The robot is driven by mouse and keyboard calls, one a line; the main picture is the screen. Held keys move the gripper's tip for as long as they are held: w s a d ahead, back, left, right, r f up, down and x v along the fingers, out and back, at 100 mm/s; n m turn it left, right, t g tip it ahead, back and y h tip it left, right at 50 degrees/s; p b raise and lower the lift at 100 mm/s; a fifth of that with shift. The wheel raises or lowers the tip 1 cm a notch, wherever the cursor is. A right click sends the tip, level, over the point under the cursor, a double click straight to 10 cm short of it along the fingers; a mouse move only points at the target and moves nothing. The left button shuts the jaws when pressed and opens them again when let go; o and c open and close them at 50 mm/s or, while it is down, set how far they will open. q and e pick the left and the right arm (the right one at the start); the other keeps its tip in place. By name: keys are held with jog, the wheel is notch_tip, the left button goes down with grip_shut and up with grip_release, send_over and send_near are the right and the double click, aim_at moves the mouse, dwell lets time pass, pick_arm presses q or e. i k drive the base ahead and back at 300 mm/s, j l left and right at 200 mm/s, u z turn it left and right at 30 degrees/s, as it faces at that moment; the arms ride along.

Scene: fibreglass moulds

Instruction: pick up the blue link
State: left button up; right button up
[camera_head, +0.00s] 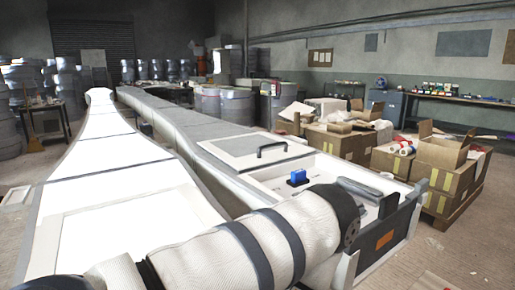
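The blue link (298,177) is a small blue piece with a dark base. It rests on the pale top of a long white mould section (264,180) right of the middle. A large white cylinder with dark bands (265,245) crosses the foreground from the lower left. It ends in a dark round face just to the lower right of the blue link, with a gap between them. I cannot tell for sure whether it is part of my arm. I can make out no gripper fingers in this view, and nothing is seen holding the blue link.
A black handle (271,149) stands behind the link. A grey rod-like piece (361,188) lies to its right. A dark panel with an orange label (384,241) closes the near right end. Cardboard boxes (440,165) stand on the right. A long white mould (110,170) fills the left.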

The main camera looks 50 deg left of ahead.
aim_at(297, 176)
jog(key=k+l+u, duration=0.1)
jog(key=u, duration=0.15)
jog(key=k+l+u, duration=0.1)
jog(key=u, duration=0.15)
jog(key=k+u, duration=0.2)
jog(key=u, duration=0.2)
jog(key=k+u, duration=0.15)
jog(key=u, duration=0.3)
